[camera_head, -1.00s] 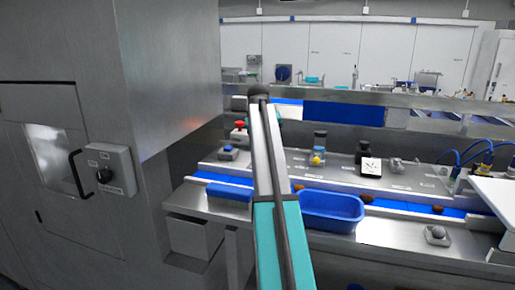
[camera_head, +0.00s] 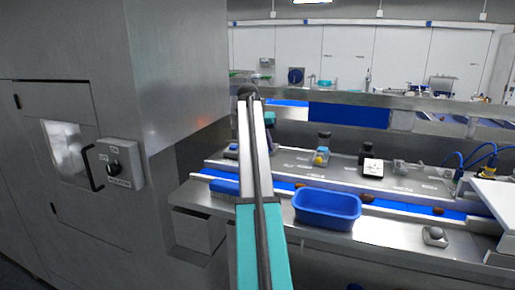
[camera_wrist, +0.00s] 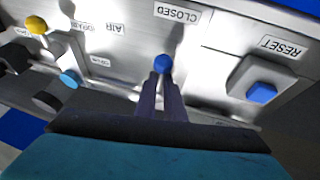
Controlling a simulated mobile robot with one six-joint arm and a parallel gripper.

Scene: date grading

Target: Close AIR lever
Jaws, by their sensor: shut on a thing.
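In the wrist view, my gripper (camera_wrist: 163,82) has its two dark fingers closed around the blue ball knob (camera_wrist: 163,62) of a lever. The knob sits at the fingertips, just below the CLOSED label (camera_wrist: 178,11) in the picture. The AIR label (camera_wrist: 115,28) lies to the left of the knob. The lever's shaft and pivot are blurred and hard to make out. In the head view my arm runs to the panel and hides the lever and most of my gripper.
In the wrist view, a blue RESET button (camera_wrist: 261,92) is to the right; a yellow knob (camera_wrist: 36,25) and a blue-capped part (camera_wrist: 70,78) are to the left. In the head view, a blue tray (camera_head: 327,222) stands before the belt, and a steel cabinet (camera_head: 185,90) is left.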

